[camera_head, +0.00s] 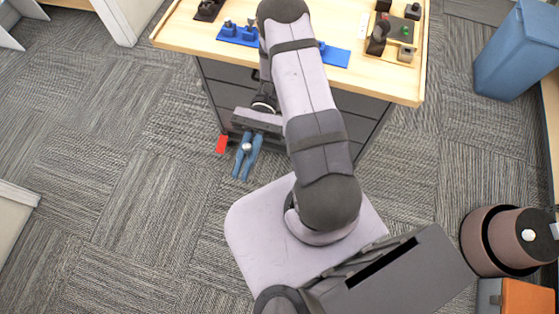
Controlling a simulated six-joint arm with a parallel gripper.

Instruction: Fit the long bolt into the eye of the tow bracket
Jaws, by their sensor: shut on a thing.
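My gripper (242,178) hangs in front of the workbench, left of my arm, with its blue fingers pointing down the picture. It is shut on a small grey, rounded thing (247,147) between the fingers, which looks like the head of the long bolt. The rest of the bolt is not clear. I cannot tell for sure which thing is the tow bracket. A dark upright piece (377,38) stands on a tan board at the bench's right, well away from my gripper. No eye can be made out.
The wooden bench (185,36) carries a blue plate with blue fittings (238,33), another blue plate (335,55) partly behind my arm, and a dark block (208,10). A red piece (222,144) shows beside my gripper. A blue bin (515,50) stands right. Left carpet is clear.

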